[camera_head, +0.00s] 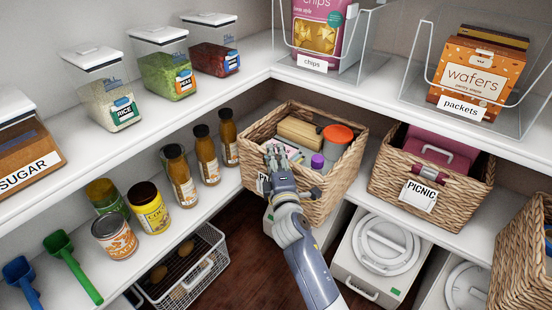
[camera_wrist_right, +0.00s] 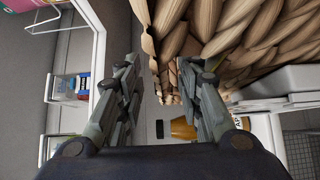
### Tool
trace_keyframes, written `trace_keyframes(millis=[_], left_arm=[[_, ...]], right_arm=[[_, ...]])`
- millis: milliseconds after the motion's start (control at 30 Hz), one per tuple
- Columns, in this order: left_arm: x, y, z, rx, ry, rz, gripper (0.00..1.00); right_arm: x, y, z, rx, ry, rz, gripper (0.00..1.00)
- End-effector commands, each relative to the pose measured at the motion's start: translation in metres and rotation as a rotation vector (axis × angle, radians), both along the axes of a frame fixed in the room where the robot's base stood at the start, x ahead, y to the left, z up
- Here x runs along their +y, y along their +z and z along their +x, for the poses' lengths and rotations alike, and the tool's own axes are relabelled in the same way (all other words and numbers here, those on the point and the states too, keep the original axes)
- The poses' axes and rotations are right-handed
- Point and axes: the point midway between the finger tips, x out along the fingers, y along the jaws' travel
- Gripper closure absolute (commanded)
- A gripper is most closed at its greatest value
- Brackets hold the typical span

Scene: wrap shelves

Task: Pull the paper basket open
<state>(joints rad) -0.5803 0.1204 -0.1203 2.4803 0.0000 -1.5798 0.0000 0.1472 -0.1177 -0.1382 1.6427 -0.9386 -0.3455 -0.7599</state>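The paper basket (camera_head: 335,190) is a woven wicker basket on the middle shelf at the inner corner, and its front sticks out past the shelf edge. It holds several items. Its white label (camera_head: 262,185) is mostly hidden behind my right gripper, with only a "P" showing. My right gripper (camera_head: 276,156) is at the front rim of this basket. In the right wrist view, my right gripper (camera_wrist_right: 157,72) has its two fingers apart, with part of the basket's weave (camera_wrist_right: 205,25) between and beyond them. I cannot tell whether they touch it. My left gripper is not in view.
A wicker picnic basket (camera_head: 400,165) stands to the right on the same shelf. Several bottles (camera_head: 180,178) stand to the left. Below are a wire basket (camera_head: 185,265) and a white lidded container (camera_head: 380,250). The upper shelf (camera_head: 290,75) edge runs above. Floor shows below the paper basket.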

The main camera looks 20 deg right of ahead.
Motion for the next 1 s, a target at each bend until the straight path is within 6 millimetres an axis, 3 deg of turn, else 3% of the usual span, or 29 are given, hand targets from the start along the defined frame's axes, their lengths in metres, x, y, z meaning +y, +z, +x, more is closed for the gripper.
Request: trace_keyframes(millis=[267, 800, 1000], left_arm=[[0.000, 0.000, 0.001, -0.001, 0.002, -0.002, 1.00], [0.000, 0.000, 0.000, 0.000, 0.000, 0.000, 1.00], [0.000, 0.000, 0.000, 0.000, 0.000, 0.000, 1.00]], right_arm=[[0.001, 0.001, -0.006, -0.002, 0.001, 0.000, 0.67], [0.012, 0.000, -0.097, 0.002, 0.000, 0.002, 0.67], [0.014, 0.000, -0.115, 0.001, 0.000, 0.001, 0.67]])
